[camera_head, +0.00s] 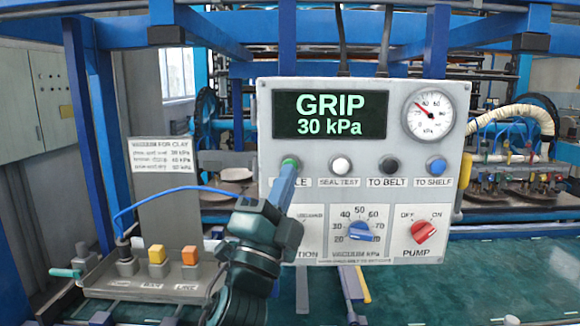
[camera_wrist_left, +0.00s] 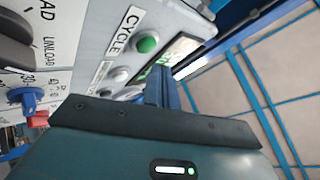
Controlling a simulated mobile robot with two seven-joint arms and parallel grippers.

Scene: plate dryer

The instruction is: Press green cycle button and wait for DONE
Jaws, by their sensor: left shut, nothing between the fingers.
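The green cycle button (camera_head: 290,161) is at the left end of the button row on the grey control panel (camera_head: 330,266). It also shows whole in the left wrist view (camera_wrist_left: 148,45). My left gripper (camera_head: 288,172) is shut and empty, its blue fingers pointing up at the button and covering its lower part and some of the CYCLE label. In the left wrist view the fingertips (camera_wrist_left: 161,68) are close to the button; I cannot tell whether they touch. The display (camera_head: 330,115) reads "GRIP 30 kPa" in green. My right gripper is not in view.
White (camera_head: 340,165), black (camera_head: 389,165) and blue (camera_head: 436,165) buttons continue the row. Below are a blue vacuum knob (camera_head: 360,231) and a red pump knob (camera_head: 423,231). A gauge (camera_head: 429,114) is at upper right. A small box with yellow and orange buttons (camera_head: 157,254) stands at left.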

